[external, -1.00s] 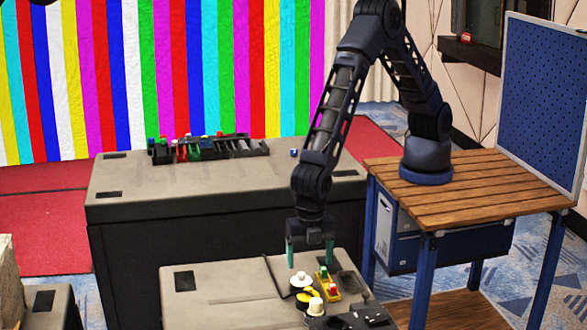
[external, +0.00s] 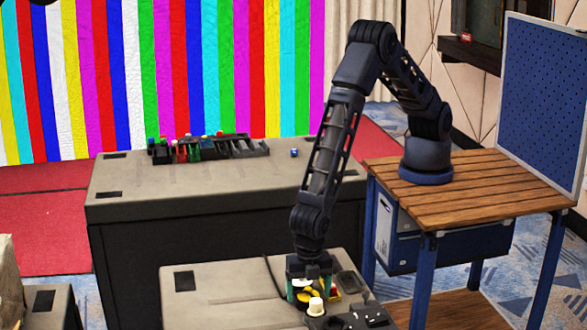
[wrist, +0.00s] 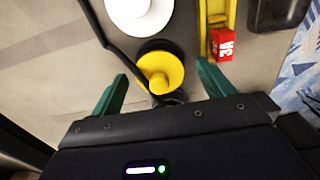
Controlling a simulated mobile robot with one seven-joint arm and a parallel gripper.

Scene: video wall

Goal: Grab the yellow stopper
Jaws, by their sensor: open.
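The yellow stopper (wrist: 161,72) is a round yellow knob on a dark base. In the wrist view it sits between and just beyond my two fingertips. My gripper (wrist: 160,90) is open, with one teal finger on each side of it, and nothing is gripped. In the external view my gripper (external: 309,287) is low over the near grey case, and the stopper (external: 304,295) is partly hidden behind it.
A white round stopper (wrist: 140,12) stands just beyond the yellow one. A yellow holder with a red block (wrist: 222,45) is close to the right finger. A cream knob (external: 316,307) stands nearby on the case. A dark cable runs along the left.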

